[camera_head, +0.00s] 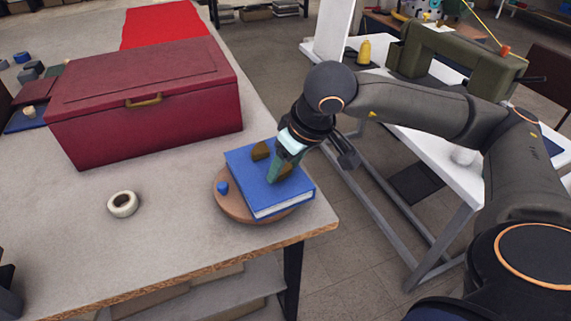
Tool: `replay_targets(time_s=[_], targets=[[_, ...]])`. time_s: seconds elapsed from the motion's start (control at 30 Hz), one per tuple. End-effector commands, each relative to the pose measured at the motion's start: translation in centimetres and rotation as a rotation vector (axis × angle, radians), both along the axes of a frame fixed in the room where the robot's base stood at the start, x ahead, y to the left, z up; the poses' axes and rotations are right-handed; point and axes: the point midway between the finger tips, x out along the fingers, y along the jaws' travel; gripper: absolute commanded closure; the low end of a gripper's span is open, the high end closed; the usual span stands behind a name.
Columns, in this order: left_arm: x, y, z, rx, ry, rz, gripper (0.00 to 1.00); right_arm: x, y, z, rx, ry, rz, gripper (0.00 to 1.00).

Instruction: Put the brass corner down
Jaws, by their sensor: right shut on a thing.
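A blue book (250,178) lies flat on a round wooden board (222,203) at the near right corner of the table. Two brass-brown pieces show over its cover, one (261,150) left of my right gripper and one (286,170) right of it. My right gripper (273,176) reaches in from the right, points down over the cover and is shut on a brass corner. Its fingers hide much of the held piece, so I cannot tell whether it touches the book. A dark part at the lower left edge may be my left gripper (7,283); its jaws are not clear.
A large dark red box (150,110) with a brass handle stands behind. A roll of tape (123,204) lies left of the board, and a small blue piece (222,187) sits on the board's left rim. The table's front is mostly clear.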

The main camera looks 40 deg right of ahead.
Motion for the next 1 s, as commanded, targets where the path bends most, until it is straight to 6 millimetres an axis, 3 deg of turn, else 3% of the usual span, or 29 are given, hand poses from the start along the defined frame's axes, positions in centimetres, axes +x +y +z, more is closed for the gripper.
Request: replay_targets(time_s=[0.4,0.43,0.7,1.0], targets=[[-0.01,-0.05,-0.51,0.000,0.000,-0.001,0.00,0.01,0.05,-0.83,0.001,-0.002,0.000,0.91],[0.00,-0.08,-0.46,0.000,0.001,-0.002,0.00,0.01,0.05,-0.77,0.001,-0.002,0.000,0.38],[-0.02,-0.13,-0.28,-0.001,0.003,-0.003,0.00,0.00,0.06,-0.61,0.001,-0.002,0.000,0.09],[0.04,-0.15,0.11,-0.002,0.001,-0.004,0.00,0.00,0.06,-0.31,0.001,-0.002,0.000,0.09]])
